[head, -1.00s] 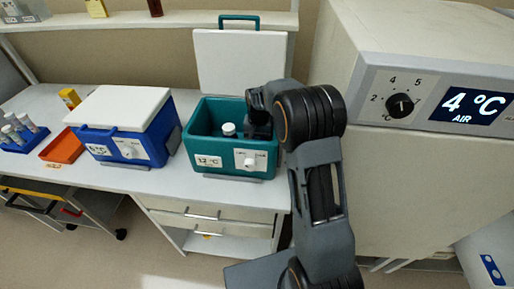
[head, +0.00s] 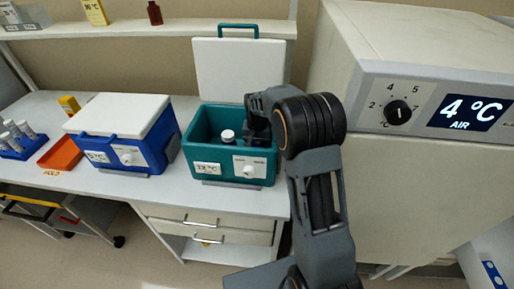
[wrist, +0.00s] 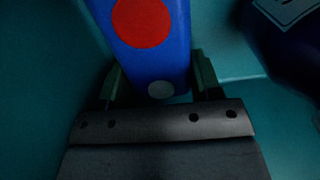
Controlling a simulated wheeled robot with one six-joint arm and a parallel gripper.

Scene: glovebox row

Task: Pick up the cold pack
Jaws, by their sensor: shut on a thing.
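A blue block with a red disc and a small pale dot, which looks like the cold pack (wrist: 150,55), stands between the two fingers of my gripper (wrist: 158,84) in the wrist view. The fingers are shut on its sides. In the head view my gripper (head: 257,132) reaches down into the open teal cooler (head: 222,168). My arm and the cooler wall hide most of the gripper there, and I cannot make out the pack in that view.
A white-capped bottle (head: 228,136) stands in the teal cooler, left of my gripper. A dark blue object with a label (wrist: 290,40) is close on the right. The cooler's raised lid (head: 238,70) is behind. A closed blue cooler (head: 125,130) stands left, a large cabinet (head: 425,190) right.

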